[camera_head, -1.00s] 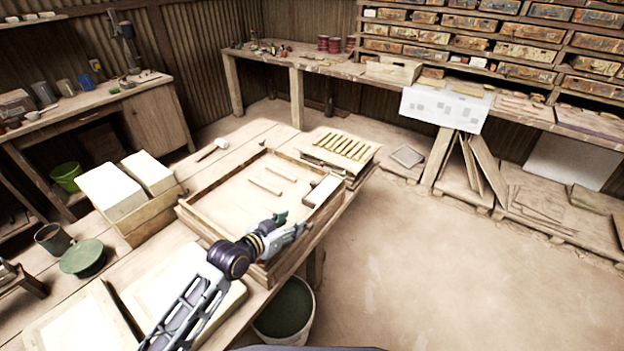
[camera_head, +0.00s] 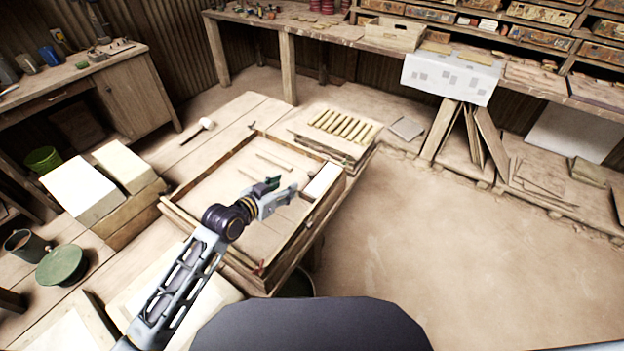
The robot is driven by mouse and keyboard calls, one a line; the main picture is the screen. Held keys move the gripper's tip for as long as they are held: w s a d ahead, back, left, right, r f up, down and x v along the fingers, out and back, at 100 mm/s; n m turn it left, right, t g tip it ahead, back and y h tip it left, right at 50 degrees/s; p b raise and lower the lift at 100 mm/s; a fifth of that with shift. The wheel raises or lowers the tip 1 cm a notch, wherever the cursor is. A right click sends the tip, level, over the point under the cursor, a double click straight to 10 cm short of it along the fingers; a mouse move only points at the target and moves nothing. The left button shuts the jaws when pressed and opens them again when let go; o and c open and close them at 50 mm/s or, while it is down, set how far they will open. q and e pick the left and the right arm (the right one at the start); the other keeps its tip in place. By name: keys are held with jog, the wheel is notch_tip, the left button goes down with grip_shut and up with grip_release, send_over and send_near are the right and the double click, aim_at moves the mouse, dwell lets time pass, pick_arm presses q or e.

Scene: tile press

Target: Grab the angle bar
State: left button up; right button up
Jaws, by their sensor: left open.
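My left gripper (camera_head: 291,194) is open and empty. It hangs over the right part of a shallow wooden tray (camera_head: 190,222), just left of a pale block (camera_head: 322,180) at the tray's right wall. A small dark green piece (camera_head: 273,182) shows right beside the gripper; I cannot tell whether it is part of the gripper. Two thin pale strips, a far one (camera_head: 276,161) and a near one (camera_head: 252,177), lie in the tray beyond the gripper. I cannot tell which piece here is the angle bar. My right gripper is not in view.
Behind the tray, a board carries several short bars (camera_head: 345,126). A mallet (camera_head: 206,123) lies at the table's far side. Pale slabs in a wooden box (camera_head: 135,213), a green round lid (camera_head: 61,264) and a mug (camera_head: 22,243) stand left. The floor at right is open.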

pick_arm(q)
jog(key=shift+s+r, duration=0.1)
jog(key=shift+s, duration=0.05)
send_near(309, 174)
jog(key=shift+a+x, duration=0.15)
jog(key=shift+x, duration=0.95)
jog(key=shift+a+x, duration=0.15)
jog(key=shift+x, duration=1)
jog(key=shift+w, duration=0.2)
jog(key=shift+w+d+f+p, duration=0.25)
jog(key=shift+w+d, duration=0.2)
jog(key=shift+d, duration=0.05)
jog(key=shift+w+d+f+p, duration=0.25)
jog(key=shift+w+d, duration=0.15)
jog(key=shift+d, duration=0.15)
jog(key=shift+x, duration=1.25)
